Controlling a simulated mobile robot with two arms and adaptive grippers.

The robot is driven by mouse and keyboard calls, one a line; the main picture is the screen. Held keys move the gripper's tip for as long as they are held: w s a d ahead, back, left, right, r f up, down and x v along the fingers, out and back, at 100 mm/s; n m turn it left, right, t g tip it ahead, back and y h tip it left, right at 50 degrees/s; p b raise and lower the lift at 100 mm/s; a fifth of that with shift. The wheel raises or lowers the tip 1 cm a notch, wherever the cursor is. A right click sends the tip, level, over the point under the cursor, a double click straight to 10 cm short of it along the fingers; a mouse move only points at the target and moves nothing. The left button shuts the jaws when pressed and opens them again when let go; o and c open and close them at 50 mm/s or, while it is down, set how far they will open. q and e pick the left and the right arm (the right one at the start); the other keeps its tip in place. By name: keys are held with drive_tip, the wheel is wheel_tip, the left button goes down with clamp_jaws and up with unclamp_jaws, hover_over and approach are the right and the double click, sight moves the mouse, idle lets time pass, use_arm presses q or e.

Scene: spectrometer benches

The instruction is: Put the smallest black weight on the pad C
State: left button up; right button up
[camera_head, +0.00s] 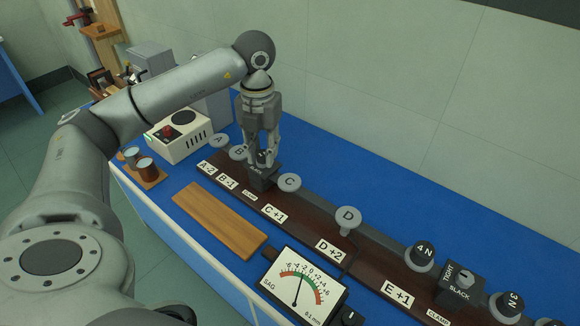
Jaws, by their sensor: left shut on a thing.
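Pad C (289,182) is a bare grey disc on the dark beam (310,227), with a "C +1" label before it. My left gripper (263,160) points down between pads B and C, shut on the knob of the dark clamp block (262,179); its fingers mostly hide the knob. A black weight marked 4 N (422,254) sits on a grey disc towards the right, and one marked 3 N (508,304) is at the lower right. Another dark round piece (549,322) is cut off by the bottom edge. My right gripper is out of view.
Pads A (219,141), B (239,152) and D (348,217) are bare. A second clamp (461,282), marked TIGHT and SLACK, stands between the weights. A SAG dial (302,285) and a wooden board (219,219) lie in front. A white hotplate (180,136) is behind left.

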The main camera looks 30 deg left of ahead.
use_arm(q)
drive_tip(key=p, duration=0.2)
hover_over(290, 181)
drive_tip(key=f, duration=0.6)
drive_tip(key=shift+s+a, duration=0.1)
drive_tip(key=shift+s, duration=0.1)
drive_tip(key=f+p, duration=0.2)
drive_tip(key=f, duration=0.1)
drive_tip(key=shift+w+f, duration=0.1)
drive_tip(key=shift+w, duration=0.1)
drive_tip(key=shift+f, duration=0.25)
drive_tip(key=shift+f, duration=0.2)
drive_tip(key=o, duration=1)
drive_tip(key=shift+o, duration=0.3)
drive_tip(key=shift+r, duration=0.15)
